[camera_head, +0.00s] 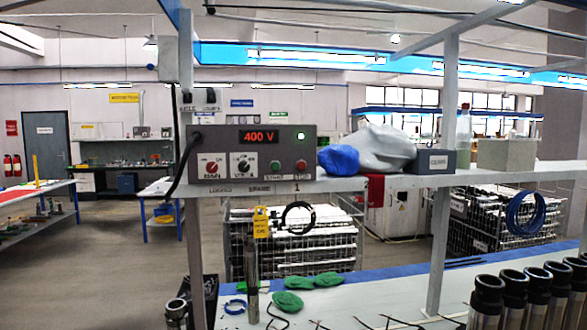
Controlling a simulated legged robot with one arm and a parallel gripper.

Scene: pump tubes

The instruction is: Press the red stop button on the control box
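The control box (254,153) is a grey-brown unit on the left end of the raised shelf. Two knobs, one red and one black, are further left. The button's front is unobstructed in this view. My gripper is not in view.
A blue cloth (339,160) and a grey cloth (380,150) lie right of the box, close to the stop button side. A grey bin (436,161) stands beyond them. Posts support the shelf (400,182). Below, the bench holds green pads (287,302) and several dark-topped tubes (520,295).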

